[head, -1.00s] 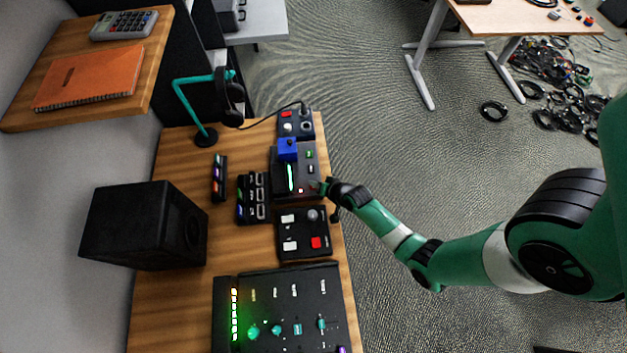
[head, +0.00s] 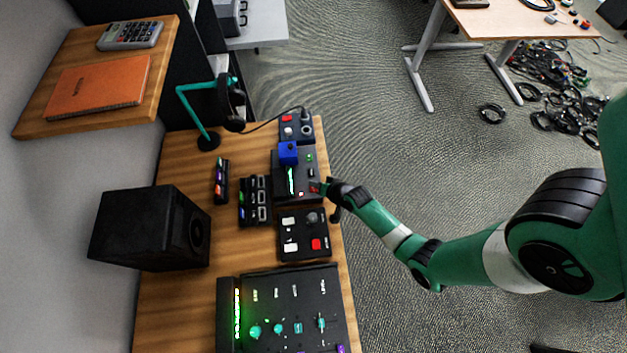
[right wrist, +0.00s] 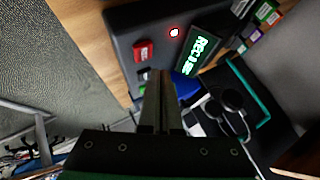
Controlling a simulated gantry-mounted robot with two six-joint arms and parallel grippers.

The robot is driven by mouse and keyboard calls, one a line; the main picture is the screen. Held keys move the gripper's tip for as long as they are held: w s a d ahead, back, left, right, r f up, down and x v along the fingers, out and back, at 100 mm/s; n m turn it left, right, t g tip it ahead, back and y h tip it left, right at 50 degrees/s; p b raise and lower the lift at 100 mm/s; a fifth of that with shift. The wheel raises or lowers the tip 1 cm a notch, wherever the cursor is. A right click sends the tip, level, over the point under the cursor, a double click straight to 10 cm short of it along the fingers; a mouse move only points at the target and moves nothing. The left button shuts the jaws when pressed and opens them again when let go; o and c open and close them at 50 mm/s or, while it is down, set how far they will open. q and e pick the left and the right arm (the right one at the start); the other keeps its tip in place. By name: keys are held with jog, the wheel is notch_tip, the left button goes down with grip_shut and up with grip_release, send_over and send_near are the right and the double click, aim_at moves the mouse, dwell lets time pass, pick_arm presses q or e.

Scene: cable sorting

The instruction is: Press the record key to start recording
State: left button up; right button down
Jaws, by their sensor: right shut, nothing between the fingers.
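The black recorder (head: 282,187) stands on the wooden desk. Its lit screen (head: 291,181) also shows in the right wrist view (right wrist: 199,50), with green letters beginning "REC". The red key (right wrist: 143,50) lies in a row with a white key (right wrist: 145,75) and a green key (right wrist: 142,91). My right gripper (head: 319,187) is shut and empty at the recorder's right edge, by the red key. In the right wrist view its fingertips (right wrist: 160,74) appear beside the keys; contact cannot be told. My left gripper is not in view.
A blue block (head: 288,152) sits at the recorder's far end. A small box (head: 296,127) with a cable stands behind; a button box (head: 304,246) and a mixer (head: 290,306) stand in front. A headphone stand (head: 203,120) and speaker (head: 150,228) are to the left.

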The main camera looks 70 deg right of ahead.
aim_at(315, 191)
notch_tip(315, 191, up, 4)
jog(key=p, duration=0.3)
dwell(0.7)
